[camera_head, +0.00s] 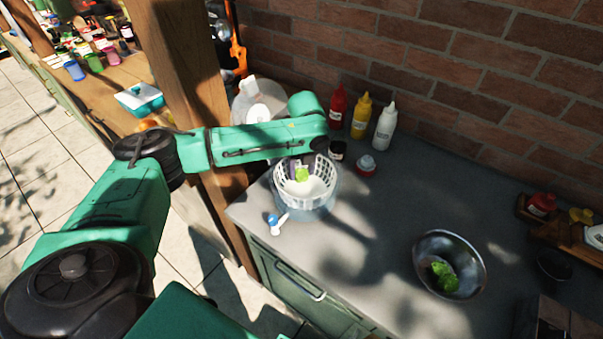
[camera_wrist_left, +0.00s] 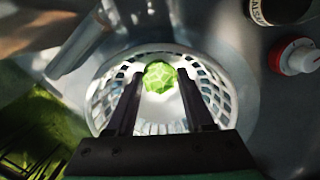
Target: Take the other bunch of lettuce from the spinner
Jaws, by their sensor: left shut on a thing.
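The salad spinner (camera_head: 330,187) stands near the left end of the grey counter, a white slotted basket inside a clear bowl. Its basket also shows in the left wrist view (camera_wrist_left: 103,98). My left gripper (camera_wrist_left: 160,76) points down into the basket, its two dark fingers shut on a bunch of green lettuce (camera_wrist_left: 161,72). The lettuce also shows in the head view (camera_head: 302,174), within the basket; whether it touches the bottom I cannot tell. Another bunch of lettuce (camera_head: 443,274) lies in a metal bowl (camera_head: 466,254) to the right. My right gripper is not in view.
Red (camera_head: 338,106), yellow (camera_head: 361,117) and white (camera_head: 384,128) squeeze bottles stand behind the spinner by the brick wall. A wooden post (camera_head: 190,75) rises at the left. The counter between spinner and metal bowl is clear.

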